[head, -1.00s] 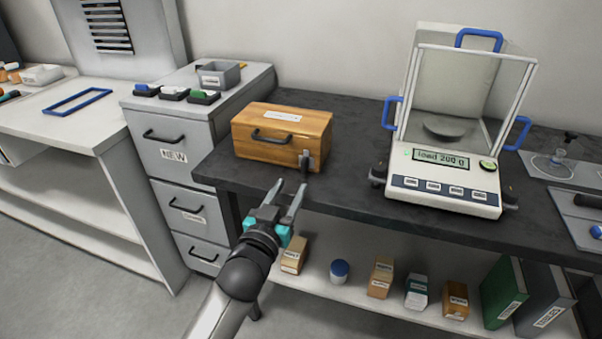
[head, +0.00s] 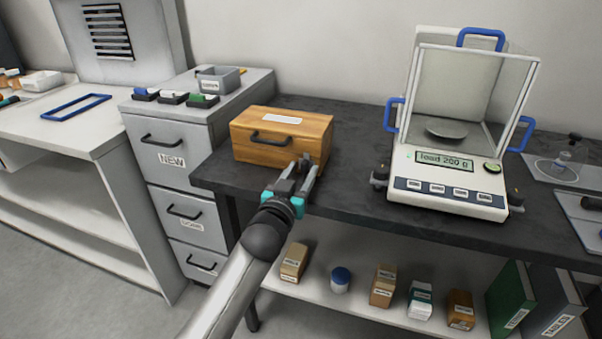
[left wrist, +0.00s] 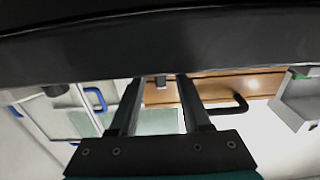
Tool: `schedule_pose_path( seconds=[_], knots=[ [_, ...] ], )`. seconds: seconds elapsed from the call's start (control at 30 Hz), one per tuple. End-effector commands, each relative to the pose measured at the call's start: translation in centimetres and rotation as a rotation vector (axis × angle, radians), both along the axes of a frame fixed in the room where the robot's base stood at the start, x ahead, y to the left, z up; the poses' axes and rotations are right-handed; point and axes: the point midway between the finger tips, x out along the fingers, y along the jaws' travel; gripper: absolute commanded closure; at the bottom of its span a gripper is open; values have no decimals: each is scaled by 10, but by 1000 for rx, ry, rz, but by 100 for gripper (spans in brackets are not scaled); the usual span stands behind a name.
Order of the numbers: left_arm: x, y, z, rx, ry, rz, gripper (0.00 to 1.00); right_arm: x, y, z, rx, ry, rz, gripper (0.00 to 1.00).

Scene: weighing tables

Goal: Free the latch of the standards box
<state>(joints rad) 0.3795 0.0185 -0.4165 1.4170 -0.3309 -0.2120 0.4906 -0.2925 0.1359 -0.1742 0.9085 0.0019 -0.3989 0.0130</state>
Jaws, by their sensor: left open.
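The standards box (head: 262,150) is a closed wooden box with a dark handle on its front, standing on the dark table left of the balance. Its latch (head: 305,160) is a small grey piece at the right part of the front, partly hidden by my fingertips in the head view. My left gripper (head: 303,173) is open, its fingers pointing at the latch. In the left wrist view, the latch (left wrist: 161,82) shows between the fingertips (left wrist: 158,88) with gaps beside it; I cannot tell whether they touch it. My right gripper is not in view.
The balance (head: 450,185) with glass shield and blue handles stands right of the box. A grey drawer cabinet (head: 170,140) stands left. The dark table edge (left wrist: 150,45) runs close in the left wrist view.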

Motion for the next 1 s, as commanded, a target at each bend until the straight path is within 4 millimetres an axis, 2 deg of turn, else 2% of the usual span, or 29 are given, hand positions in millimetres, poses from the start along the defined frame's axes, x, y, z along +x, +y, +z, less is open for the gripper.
schedule_pose_path(
  seconds=[0.1, 0.5, 1.0],
  knots=[
    [0, 0, 0, 0, 0, 0, 55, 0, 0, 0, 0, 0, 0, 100],
    [0, 0, 0, 0, 0, 0, 100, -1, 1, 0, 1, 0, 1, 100],
    [0, 0, 0, 6, -1, 0, 100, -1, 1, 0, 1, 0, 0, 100]
  ],
)
